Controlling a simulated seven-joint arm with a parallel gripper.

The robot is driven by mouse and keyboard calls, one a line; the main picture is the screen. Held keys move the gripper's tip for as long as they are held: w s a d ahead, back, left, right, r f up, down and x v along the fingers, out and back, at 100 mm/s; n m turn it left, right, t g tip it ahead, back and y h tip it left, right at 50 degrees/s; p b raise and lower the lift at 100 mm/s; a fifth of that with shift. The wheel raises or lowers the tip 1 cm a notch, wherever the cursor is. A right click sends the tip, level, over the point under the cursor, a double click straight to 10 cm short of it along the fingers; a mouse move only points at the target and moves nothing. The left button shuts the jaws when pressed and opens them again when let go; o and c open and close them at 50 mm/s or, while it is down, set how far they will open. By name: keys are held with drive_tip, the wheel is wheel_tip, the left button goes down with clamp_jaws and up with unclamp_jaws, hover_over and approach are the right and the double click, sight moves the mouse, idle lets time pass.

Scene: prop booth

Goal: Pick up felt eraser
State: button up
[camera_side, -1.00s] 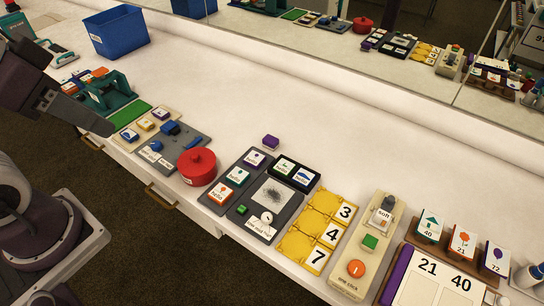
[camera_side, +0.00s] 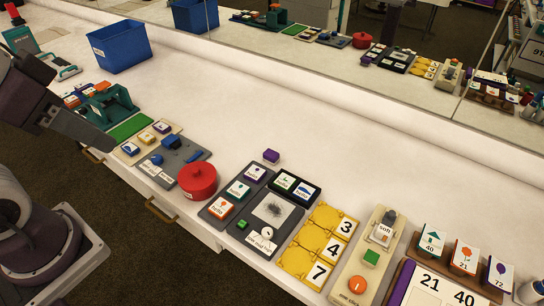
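A small purple block (camera_side: 271,156), which looks like the felt eraser, lies on the white counter behind the grey tray with picture blocks. It stands alone, with clear counter behind it. My gripper (camera_side: 98,140) is at the left edge of the picture, a dark grey shape over the near side of the counter. It is far to the left of the purple block and does not touch it. Its fingers cannot be made out, so I cannot tell whether it is open or shut.
Near the purple block are a grey tray (camera_side: 235,221) with a scribbled panel (camera_side: 273,209), a black tray (camera_side: 307,201) and a red lidded pot (camera_side: 197,181). Yellow number frames (camera_side: 299,262) stand to the right. A blue bin (camera_side: 121,46) is at the back left. The back counter is clear up to the mirror.

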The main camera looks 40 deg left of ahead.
drive_tip(key=o, duration=0.4)
drive_tip(key=w+r+m+g+h, duration=0.2)
drive_tip(key=w+r+m, duration=0.15)
drive_tip(key=w, duration=0.85)
drive_tip(key=m+g+y, duration=0.2)
drive_tip(key=m+g, duration=0.2)
drive_tip(key=m, duration=1)
hover_over(271, 153)
wheel_tip(271, 153, down, 30)
drive_tip(key=shift+a+r, duration=0.15)
drive_tip(key=shift+m, duration=0.25)
wheel_tip(271, 153, down, 7)
drive_tip(key=shift+f, duration=0.1)
